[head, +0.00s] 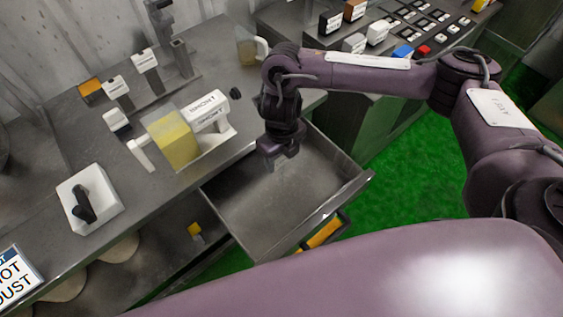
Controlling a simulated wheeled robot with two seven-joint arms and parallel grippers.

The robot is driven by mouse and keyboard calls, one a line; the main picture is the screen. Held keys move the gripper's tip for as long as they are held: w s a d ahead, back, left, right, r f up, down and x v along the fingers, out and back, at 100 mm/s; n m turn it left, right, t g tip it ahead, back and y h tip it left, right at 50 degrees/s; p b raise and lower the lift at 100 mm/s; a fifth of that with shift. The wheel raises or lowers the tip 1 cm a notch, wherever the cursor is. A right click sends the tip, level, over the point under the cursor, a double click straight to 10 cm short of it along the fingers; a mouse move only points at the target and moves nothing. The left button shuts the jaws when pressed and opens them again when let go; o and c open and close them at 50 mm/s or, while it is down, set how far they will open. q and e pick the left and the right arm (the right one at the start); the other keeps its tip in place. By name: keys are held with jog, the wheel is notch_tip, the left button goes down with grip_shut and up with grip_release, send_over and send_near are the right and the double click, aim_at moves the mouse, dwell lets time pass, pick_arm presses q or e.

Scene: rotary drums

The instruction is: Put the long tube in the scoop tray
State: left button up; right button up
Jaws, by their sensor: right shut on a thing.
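My right gripper (271,161) hangs over the open metal drawer (235,218), below the counter's front edge. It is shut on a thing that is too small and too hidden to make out. I cannot pick out the long tube for certain. A white square tray (105,215) with a dark handled thing, perhaps a scoop, (84,203) in it lies on the counter at the left, well apart from my right gripper. No tray label is readable. My left gripper is not in view.
A yellow block-like container (174,139) and white labelled pieces (208,112) stand on the counter left of my right gripper. A jug (246,47) is at the back. A button panel (425,35) is at upper right. The drawer's yellow handle (322,235) juts out.

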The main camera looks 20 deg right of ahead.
notch_tip(320, 180, down, 3)
jog(key=shift+s+r, duration=0.1)
jog(key=shift+r, duration=0.05)
jog(key=shift+f, duration=0.2)
jog(key=shift+b, duration=0.3)
jog(key=shift+f, duration=0.15)
jog(key=o, duration=1)
jog(key=shift+r, duration=0.3)
notch_tip(320, 180, up, 12)
jog(key=shift+f+p, duration=0.1)
jog(key=shift+p, duration=0.5)
